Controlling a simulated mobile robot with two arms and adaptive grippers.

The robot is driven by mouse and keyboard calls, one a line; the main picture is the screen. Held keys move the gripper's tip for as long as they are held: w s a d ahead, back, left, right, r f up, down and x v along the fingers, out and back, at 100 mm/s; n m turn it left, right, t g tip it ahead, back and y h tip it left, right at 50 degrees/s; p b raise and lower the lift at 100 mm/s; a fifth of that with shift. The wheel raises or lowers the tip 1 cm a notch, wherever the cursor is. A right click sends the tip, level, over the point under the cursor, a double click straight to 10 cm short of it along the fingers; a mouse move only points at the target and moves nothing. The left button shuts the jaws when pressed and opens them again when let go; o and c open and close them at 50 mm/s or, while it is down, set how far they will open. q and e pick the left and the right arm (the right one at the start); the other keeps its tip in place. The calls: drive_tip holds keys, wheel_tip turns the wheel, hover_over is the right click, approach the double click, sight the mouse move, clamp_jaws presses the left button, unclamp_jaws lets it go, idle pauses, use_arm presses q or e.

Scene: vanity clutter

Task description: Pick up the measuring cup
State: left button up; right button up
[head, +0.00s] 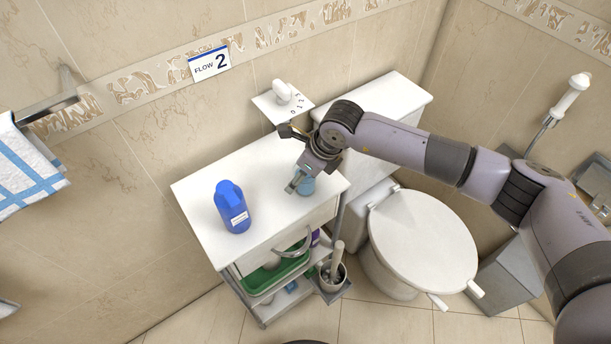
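A small light-blue cup (306,187), which looks like the measuring cup, stands on the white top of the cart near its right edge. My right gripper (297,183) comes down over it from above, with fingers at the cup. The gripper and wrist hide part of the cup. I cannot tell whether the fingers are closed on it or only around it. My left gripper is not in view.
A blue bottle (232,207) stands on the cart top (262,165), left of the cup. The toilet (421,238) is right of the cart. The cart's lower shelf holds a green tray (275,275).

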drive_tip(key=shift+w+a+f, duration=0.15)
drive_tip(key=shift+a+f, duration=0.05)
drive_tip(key=shift+f, duration=0.3)
drive_tip(key=c, duration=1.3)
drive_tip(key=shift+r, duration=0.1)
drive_tip(key=shift+c, duration=0.3)
drive_tip(key=shift+r, duration=0.2)
